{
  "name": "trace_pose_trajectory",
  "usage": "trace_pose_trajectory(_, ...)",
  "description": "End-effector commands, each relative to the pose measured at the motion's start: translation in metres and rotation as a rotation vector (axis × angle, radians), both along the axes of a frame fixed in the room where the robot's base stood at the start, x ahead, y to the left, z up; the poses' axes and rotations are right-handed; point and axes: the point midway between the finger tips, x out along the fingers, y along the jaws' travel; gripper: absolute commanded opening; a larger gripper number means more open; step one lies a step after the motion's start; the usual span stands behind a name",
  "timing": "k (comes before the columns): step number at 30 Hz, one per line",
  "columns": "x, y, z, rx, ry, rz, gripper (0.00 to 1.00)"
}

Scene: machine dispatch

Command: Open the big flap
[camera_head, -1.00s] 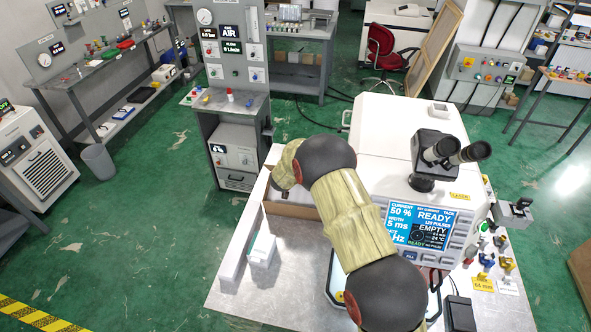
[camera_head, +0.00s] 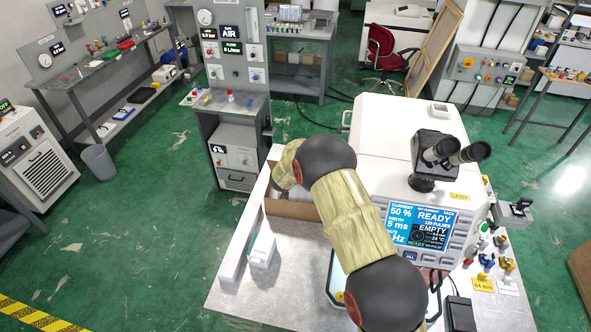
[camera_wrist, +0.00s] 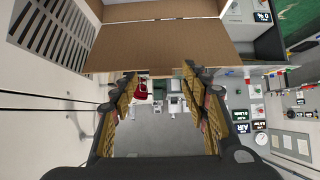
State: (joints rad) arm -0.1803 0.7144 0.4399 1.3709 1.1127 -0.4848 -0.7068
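A brown cardboard box (camera_head: 290,209) stands on the metal bench behind my arm, partly hidden by it. In the wrist view broad brown cardboard panels (camera_wrist: 160,47) fill the upper middle; which of them is the big flap I cannot tell for certain. My gripper (camera_wrist: 159,76) is open, its two fingers apart with a clear gap between them. The fingertips are by the lower edge of the cardboard; I cannot tell if they touch it. In the head view the gripper is hidden behind my arm.
A white laser machine (camera_head: 385,130) with a screen and eyepieces stands close beside my arm; its vented side (camera_wrist: 60,35) is at the left in the wrist view. A small white box (camera_head: 262,250) sits on the bench (camera_head: 245,290). A grey air panel (camera_head: 232,60) stands behind.

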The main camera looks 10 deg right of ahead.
Motion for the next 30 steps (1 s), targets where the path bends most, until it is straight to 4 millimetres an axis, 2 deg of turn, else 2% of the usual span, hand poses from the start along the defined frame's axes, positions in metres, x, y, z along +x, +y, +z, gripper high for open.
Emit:
trace_pose_trajectory(9, -0.001, 0.0, 0.0, 0.0, 0.001, 0.0, 0.48)
trace_pose_trajectory(14, -0.009, 0.004, 0.007, 0.0, 0.001, 0.001, 0.48)
trace_pose_trajectory(30, -0.079, 0.032, 0.064, 0.001, 0.0, 0.001, 0.48)
